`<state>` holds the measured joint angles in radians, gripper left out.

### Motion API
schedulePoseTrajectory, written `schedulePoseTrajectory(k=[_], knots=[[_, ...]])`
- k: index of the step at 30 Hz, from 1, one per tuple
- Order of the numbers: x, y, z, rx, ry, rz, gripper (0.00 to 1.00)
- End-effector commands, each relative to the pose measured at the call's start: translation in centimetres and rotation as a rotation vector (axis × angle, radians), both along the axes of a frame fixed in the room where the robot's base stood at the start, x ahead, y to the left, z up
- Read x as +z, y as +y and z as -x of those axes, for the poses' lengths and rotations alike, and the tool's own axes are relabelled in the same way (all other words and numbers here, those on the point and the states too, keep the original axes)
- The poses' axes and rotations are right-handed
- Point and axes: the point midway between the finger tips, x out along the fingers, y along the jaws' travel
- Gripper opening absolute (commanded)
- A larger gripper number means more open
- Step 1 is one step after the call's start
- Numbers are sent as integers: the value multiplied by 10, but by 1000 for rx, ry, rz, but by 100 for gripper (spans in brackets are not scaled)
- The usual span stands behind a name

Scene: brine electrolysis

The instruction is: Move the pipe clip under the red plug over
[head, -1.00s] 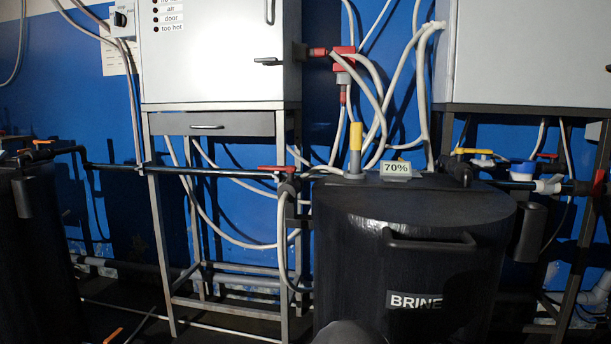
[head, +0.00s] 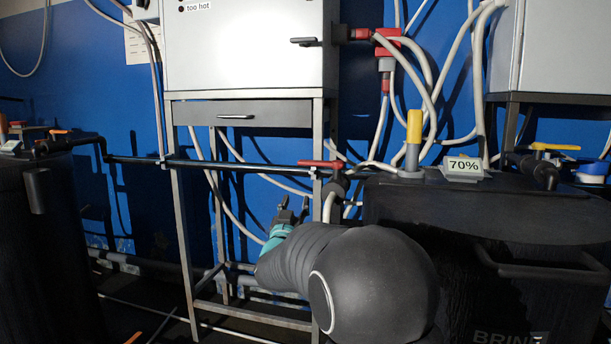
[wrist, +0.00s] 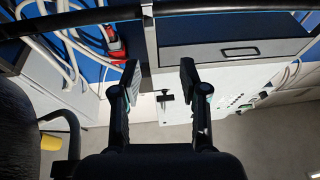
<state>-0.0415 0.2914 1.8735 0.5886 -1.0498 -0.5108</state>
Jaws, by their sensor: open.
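My gripper (head: 293,208) is open and empty, below the dark pipe (head: 240,167) and in front of the steel stand. In the wrist view its two fingers (wrist: 160,78) stand apart with nothing between them. A small pale clip (head: 314,173) appears on the pipe by the stand's right leg, below a red lever handle. The red plug (head: 386,64) is at the cabinet's right side, with cables; it also shows in the wrist view (wrist: 115,42).
The black brine tank (head: 480,235) with a 70% sign (head: 463,166) stands close to the right of my arm. Another dark tank (head: 45,250) is at left. Grey cables hang behind the stand (head: 186,215). The space left of the stand is fairly clear.

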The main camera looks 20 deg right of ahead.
Motion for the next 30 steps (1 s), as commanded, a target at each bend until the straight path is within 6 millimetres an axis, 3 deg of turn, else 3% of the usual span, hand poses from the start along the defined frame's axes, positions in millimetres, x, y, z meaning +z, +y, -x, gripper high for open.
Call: schedulePoseTrajectory(k=[5, 11, 30], knots=[[-6, -17, -5, -83, -52, 27, 44], [0, -33, -14, -105, -61, 32, 44], [42, -87, -97, -101, -60, 32, 44]])
